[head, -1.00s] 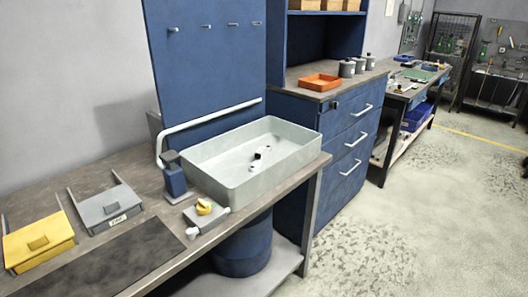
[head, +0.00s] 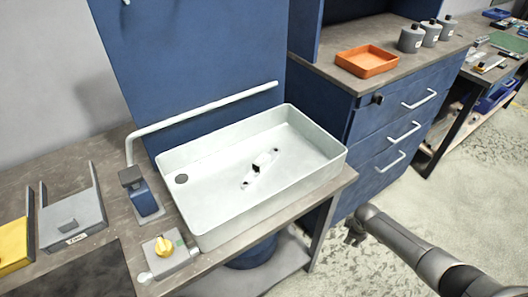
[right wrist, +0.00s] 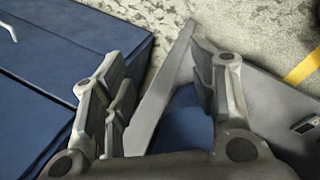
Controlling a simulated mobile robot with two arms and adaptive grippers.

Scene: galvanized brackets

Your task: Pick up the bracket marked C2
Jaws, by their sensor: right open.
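Small pale, metallic-looking pieces (head: 262,170) with a dark spot lie on the floor of the white basin (head: 205,221). They are too small for me to tell their shape, and I can read no C2 mark on them. My right gripper (head: 355,233) is low at the right, beyond the bench's right end and apart from the basin. In the right wrist view my right gripper (right wrist: 160,88) is open, and I see no bracket between its fingers. My left gripper is not in view.
A blue dispenser (head: 139,192) and a grey box with a yellow knob (head: 165,252) stand by the basin. A white rail (head: 210,112) runs behind it. An orange tray (head: 367,61) sits on the blue drawer cabinet. Open floor lies at right.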

